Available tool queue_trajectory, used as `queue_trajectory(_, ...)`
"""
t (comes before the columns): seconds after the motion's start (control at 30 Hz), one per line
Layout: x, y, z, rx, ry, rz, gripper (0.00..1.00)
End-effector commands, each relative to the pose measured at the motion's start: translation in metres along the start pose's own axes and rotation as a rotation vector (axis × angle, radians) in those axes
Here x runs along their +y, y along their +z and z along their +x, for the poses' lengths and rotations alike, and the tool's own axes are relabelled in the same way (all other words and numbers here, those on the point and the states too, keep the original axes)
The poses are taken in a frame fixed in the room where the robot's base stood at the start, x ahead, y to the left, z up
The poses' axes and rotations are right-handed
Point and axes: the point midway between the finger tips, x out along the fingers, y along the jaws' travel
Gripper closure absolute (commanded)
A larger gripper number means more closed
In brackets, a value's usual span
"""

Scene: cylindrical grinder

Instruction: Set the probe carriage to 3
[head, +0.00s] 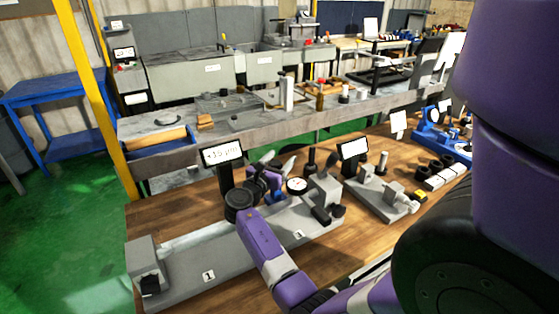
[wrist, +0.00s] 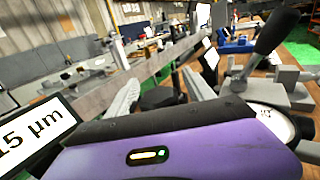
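A long grey gauge bed (head: 185,268) lies along the front of the wooden bench, with a plate marked 1 (head: 209,276) near its left end and another plate (head: 299,234), whose number is too small to read surely, near its right end. A white round dial (head: 297,185) stands beside a grey block (head: 325,190) at the right end; the dial also shows in the wrist view (wrist: 276,122). I cannot tell which part is the probe carriage; my arm hides the bed's middle. My gripper (head: 282,166) is above the bed, left of the dial.
A display (head: 222,155) in µm stands behind the bed, close to my gripper; it fills the lower left of the wrist view (wrist: 32,135). A black-handled lever (wrist: 275,32) rises beside the dial. A second grey fixture (head: 375,195) stands to the right.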

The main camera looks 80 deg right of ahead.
Motion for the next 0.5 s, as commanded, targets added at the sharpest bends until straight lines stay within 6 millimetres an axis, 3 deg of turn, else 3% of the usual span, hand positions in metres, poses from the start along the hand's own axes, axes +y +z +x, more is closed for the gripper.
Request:
queue_trajectory(0.3, 0.001, -0.001, -0.003, 0.0, 0.003, 0.0, 0.39)
queue_trajectory(0.5, 0.002, -0.002, -0.029, 0.0, 0.006, 0.0, 0.39)
